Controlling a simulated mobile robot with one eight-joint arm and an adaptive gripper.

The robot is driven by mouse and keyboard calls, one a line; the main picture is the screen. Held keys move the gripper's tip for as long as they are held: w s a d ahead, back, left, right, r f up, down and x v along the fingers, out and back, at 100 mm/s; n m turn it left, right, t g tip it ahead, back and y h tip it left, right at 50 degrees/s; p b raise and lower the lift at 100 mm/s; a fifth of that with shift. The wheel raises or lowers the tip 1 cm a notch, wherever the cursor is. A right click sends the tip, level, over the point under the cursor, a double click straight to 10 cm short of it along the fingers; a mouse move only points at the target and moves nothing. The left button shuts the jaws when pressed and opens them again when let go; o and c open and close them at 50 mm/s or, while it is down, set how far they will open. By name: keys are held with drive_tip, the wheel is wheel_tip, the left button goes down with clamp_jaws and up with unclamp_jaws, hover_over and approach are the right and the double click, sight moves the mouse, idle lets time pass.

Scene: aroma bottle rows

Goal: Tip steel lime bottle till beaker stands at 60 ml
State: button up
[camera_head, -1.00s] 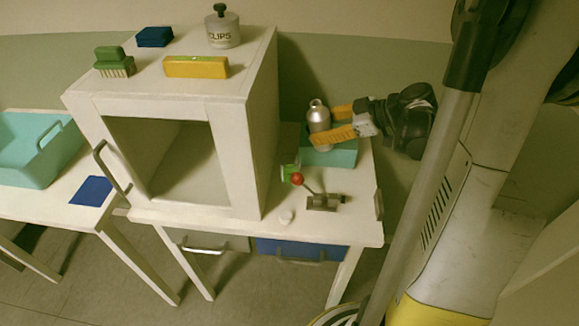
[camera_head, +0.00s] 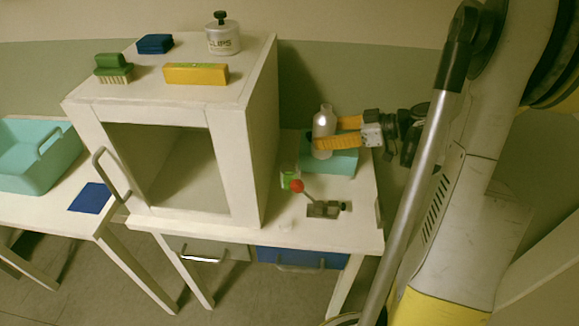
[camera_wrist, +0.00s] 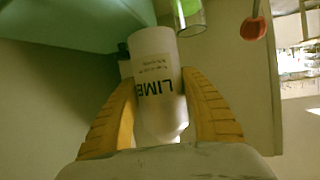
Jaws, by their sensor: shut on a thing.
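The steel lime bottle (camera_head: 324,122) is roughly upright in the head view, above or at the turquoise block. In the wrist view its lettered side (camera_wrist: 155,72) reads LIME. My gripper (camera_head: 338,133) is shut on it, with a yellow finger on either side of its body (camera_wrist: 160,110). A small clear glass with green in it, apparently the beaker (camera_head: 290,178), stands on the table to the lower left of the bottle. It also shows, cut off, at the top of the wrist view (camera_wrist: 188,14). Its level and marks cannot be read.
The turquoise block (camera_head: 343,166) lies under the bottle. A red-knobbed lever (camera_head: 298,186) on a metal base stands right beside the glass. A white cabinet (camera_head: 254,130) rises to the left.

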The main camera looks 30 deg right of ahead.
drive_tip(key=d+r+p, duration=0.3)
drive_tip(key=d+r, duration=0.1)
drive_tip(key=shift+s+d+r, duration=0.15)
drive_tip(key=shift+d+r, duration=0.25)
idle(0.4)
